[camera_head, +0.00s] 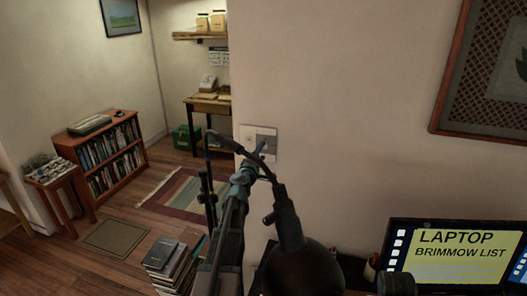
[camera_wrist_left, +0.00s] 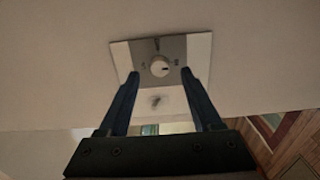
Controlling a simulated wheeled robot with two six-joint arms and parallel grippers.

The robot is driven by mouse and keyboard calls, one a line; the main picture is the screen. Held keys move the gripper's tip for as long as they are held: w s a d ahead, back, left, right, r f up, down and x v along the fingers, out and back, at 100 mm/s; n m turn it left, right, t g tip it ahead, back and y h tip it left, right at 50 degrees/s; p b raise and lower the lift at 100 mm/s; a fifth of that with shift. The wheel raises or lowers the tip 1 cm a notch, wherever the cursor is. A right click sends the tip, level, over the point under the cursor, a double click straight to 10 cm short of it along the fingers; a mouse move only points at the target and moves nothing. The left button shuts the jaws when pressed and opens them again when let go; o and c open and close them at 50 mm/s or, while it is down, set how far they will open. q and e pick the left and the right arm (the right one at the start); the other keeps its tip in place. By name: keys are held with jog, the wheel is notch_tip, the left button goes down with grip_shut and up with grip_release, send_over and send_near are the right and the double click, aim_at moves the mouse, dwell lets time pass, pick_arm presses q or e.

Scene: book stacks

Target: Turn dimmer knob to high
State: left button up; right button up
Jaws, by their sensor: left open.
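The dimmer's wall plate (camera_head: 244,133) is on the pale wall in the head view, partly covered by my left gripper (camera_head: 261,147). In the left wrist view, the plate (camera_wrist_left: 201,50) is white with a grey panel. A round white dimmer knob (camera_wrist_left: 160,66) sits on that panel with small dark marks around it; I cannot read them or the knob's setting surely. A smaller round control (camera_wrist_left: 156,101) is nearer the palm. My left gripper's blue fingers (camera_wrist_left: 160,78) are open, one on each side of the knob. I cannot tell whether they touch the plate. My right gripper is not in view.
A laptop (camera_head: 455,250) is at lower right, below a framed panel (camera_head: 487,75) on the wall. A stack of books (camera_head: 168,262) is at lower left. A bookcase (camera_head: 105,158) and striped rug (camera_head: 182,195) are farther back. The wall around the plate is clear.

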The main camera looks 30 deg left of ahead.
pick_arm(q)
jog(key=v, duration=1)
jog(key=shift+s, duration=0.25)
